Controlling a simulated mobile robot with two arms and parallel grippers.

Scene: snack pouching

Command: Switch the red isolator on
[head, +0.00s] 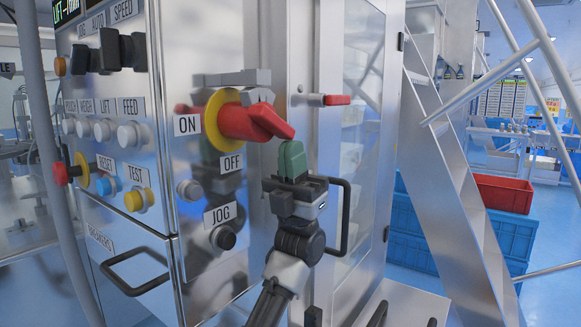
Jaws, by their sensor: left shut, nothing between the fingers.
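The red isolator handle (252,122) sits on a yellow round plate (213,120) on the side face of the steel cabinet. It points right and slightly down. The ON label (187,125) is to its left and the OFF label (231,163) is below it. My left gripper (292,158) is upright, its green fingertips shut and empty. The fingertips are just below the free end of the handle; I cannot tell whether they touch it. My right gripper is not in view.
A grey bracket (232,79) juts out above the isolator. A black JOG button (223,237) is below. A red-handled latch (337,100) and black door handle (345,215) are on the right. Front buttons and a red emergency stop (62,173) are left. Blue crates (405,250) stand behind.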

